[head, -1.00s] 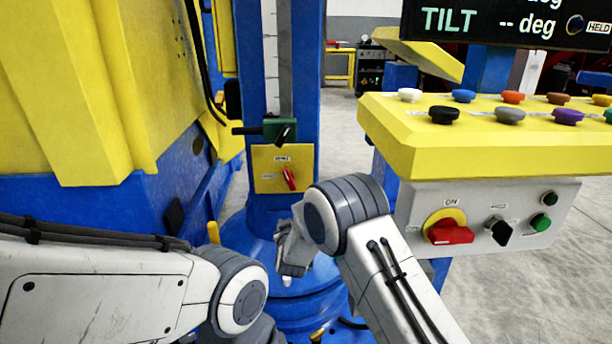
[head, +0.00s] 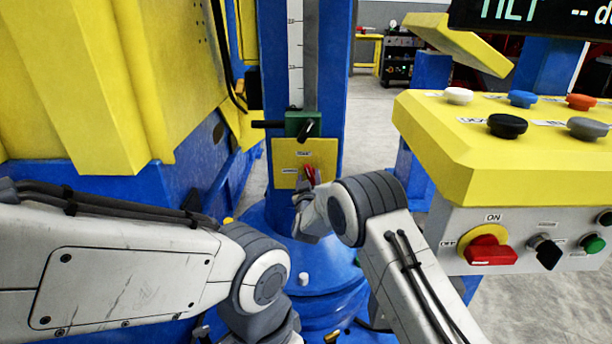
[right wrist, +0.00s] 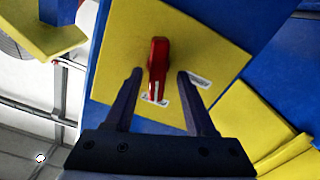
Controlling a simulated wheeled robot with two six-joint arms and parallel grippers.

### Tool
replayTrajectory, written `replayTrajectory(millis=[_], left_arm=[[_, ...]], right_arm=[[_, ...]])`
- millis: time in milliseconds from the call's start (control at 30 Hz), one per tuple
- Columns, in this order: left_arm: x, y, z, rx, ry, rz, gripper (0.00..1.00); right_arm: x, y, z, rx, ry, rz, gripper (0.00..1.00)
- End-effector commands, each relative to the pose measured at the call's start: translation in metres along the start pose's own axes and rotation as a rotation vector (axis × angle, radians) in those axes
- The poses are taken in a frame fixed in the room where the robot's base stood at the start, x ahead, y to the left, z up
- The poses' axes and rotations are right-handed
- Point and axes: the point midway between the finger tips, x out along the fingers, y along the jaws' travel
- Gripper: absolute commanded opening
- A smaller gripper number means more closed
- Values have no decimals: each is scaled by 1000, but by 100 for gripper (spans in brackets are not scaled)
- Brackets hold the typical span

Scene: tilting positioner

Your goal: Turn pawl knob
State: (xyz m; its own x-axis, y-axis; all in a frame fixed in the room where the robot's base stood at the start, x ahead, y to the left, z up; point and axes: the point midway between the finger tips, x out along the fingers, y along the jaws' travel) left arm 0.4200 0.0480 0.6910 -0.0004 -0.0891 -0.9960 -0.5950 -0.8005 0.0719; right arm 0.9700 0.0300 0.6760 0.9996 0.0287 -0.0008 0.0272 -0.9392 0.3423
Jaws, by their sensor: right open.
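The pawl knob (right wrist: 158,62) is a red lever-shaped knob on a yellow plate (right wrist: 205,45) with small white labels. In the head view the knob (head: 310,175) sits on the yellow plate (head: 288,155) on the blue column, partly hidden by my right gripper. My right gripper (right wrist: 158,75) is open, with one finger on each side of the knob and visible gaps to both. In the head view my right gripper (head: 305,195) is just below the plate. My left arm crosses the lower left; its gripper is not visible.
A green block with a black handle (head: 303,124) is on the column above the plate. A yellow control panel (head: 450,140) with several coloured buttons and a red switch (head: 490,250) stands to the right. A large yellow and blue structure (head: 70,80) fills the left.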

Motion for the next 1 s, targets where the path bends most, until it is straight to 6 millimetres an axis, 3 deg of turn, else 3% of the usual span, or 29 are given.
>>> replayTrajectory(millis=[300, 333, 400, 467, 1000], left_arm=[[0, 0, 0, 0, 0, 0, 50], [0, 0, 0, 0, 0, 0, 50], [0, 0, 0, 0, 0, 0, 50], [0, 0, 0, 0, 0, 0, 50], [-10, 1, 0, 0, 0, 0, 50]], right_arm=[[2, 6, 2, 0, -2, 7, 55], [2, 6, 2, 0, -2, 7, 47], [2, 6, 2, 0, -2, 6, 21], [2, 6, 2, 0, -2, 6, 0], [2, 4, -2, -106, 0, 5, 0]])
